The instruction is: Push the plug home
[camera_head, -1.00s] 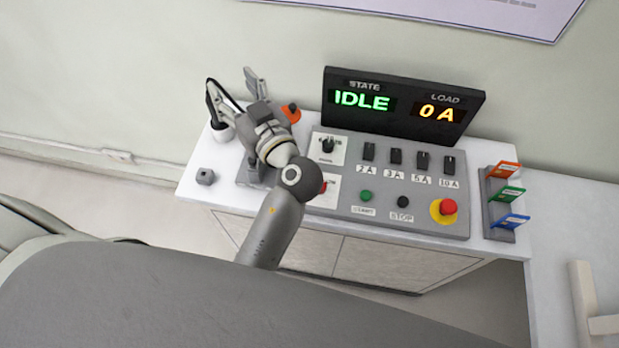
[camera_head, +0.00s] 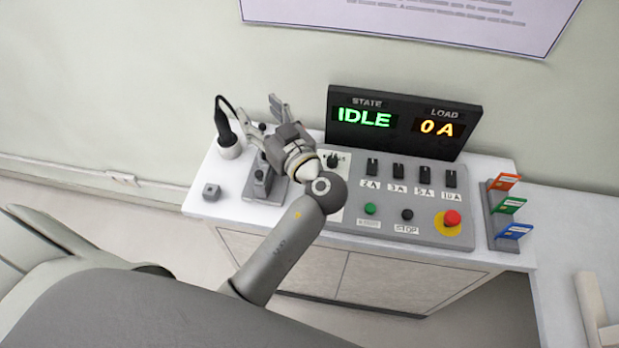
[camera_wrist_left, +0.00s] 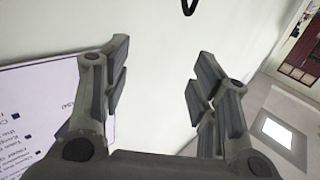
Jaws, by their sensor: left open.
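My right gripper is not in view.
A panel (camera_head: 415,230) carries switches, buttons and a red stop knob (camera_head: 452,218); my left arm hides its left part. Behind stands a display (camera_head: 402,121) reading IDLE and 0 A. A card rack (camera_head: 497,231) stands right, a small grey block (camera_head: 211,191) front left.

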